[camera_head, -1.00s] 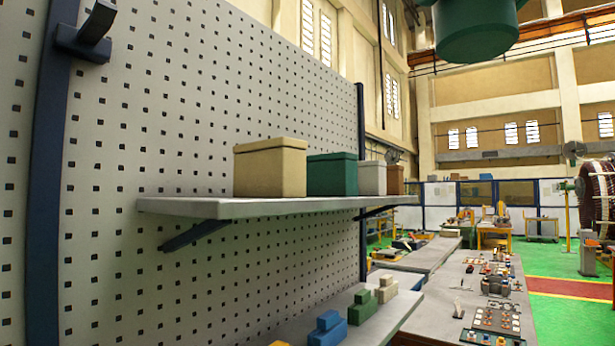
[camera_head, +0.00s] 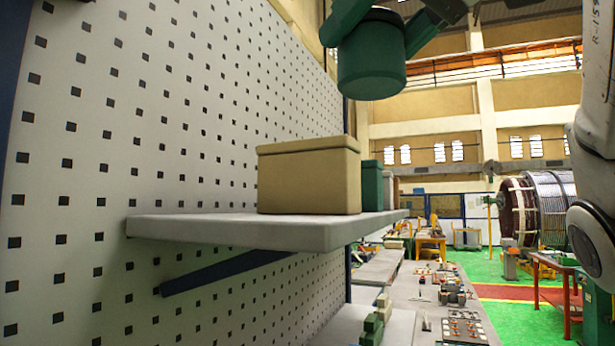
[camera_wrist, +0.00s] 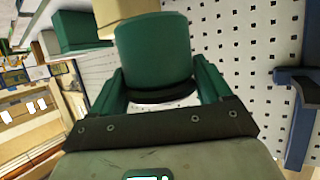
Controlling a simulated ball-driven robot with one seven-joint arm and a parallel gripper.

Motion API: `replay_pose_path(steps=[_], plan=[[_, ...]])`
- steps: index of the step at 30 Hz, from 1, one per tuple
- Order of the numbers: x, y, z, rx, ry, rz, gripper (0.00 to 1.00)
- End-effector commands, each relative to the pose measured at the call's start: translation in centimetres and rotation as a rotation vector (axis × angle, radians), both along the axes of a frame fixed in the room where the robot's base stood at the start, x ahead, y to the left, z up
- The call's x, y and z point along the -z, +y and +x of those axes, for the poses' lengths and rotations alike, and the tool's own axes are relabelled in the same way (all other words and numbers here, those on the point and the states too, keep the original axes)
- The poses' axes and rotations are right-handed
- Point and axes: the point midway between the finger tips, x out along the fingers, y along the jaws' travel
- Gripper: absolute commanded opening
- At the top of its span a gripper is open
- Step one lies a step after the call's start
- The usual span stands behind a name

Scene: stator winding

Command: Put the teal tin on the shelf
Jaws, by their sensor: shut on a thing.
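The round teal tin (camera_head: 371,62) is upright in the head view, high in front of the pegboard and above the level of the shelf (camera_head: 190,226). My gripper (camera_head: 385,30) is shut on it, with a dark green finger on each side. The wrist view shows the tin (camera_wrist: 153,50) between the two fingers (camera_wrist: 160,85). The tin is apart from the shelf and from the boxes on it. The shelf's left end is bare, and its right part is hidden behind the boxes.
A tan box (camera_head: 308,176) stands on the shelf, with a green box (camera_head: 372,186) and paler ones behind it. The pegboard (camera_head: 180,110) backs the shelf, and a dark bracket (camera_head: 225,270) is underneath. A lower bench (camera_head: 410,300) holds small parts.

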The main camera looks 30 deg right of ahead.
Motion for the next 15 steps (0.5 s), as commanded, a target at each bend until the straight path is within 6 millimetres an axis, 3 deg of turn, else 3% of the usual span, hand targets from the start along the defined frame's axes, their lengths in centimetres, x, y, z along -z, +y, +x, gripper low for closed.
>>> replay_pose_path(steps=[9,15], plan=[[3.1,2.3,6.8,-0.007,0.004,0.001,0.27],[6.6,3.1,9.5,-0.002,0.002,0.001,0.27]])
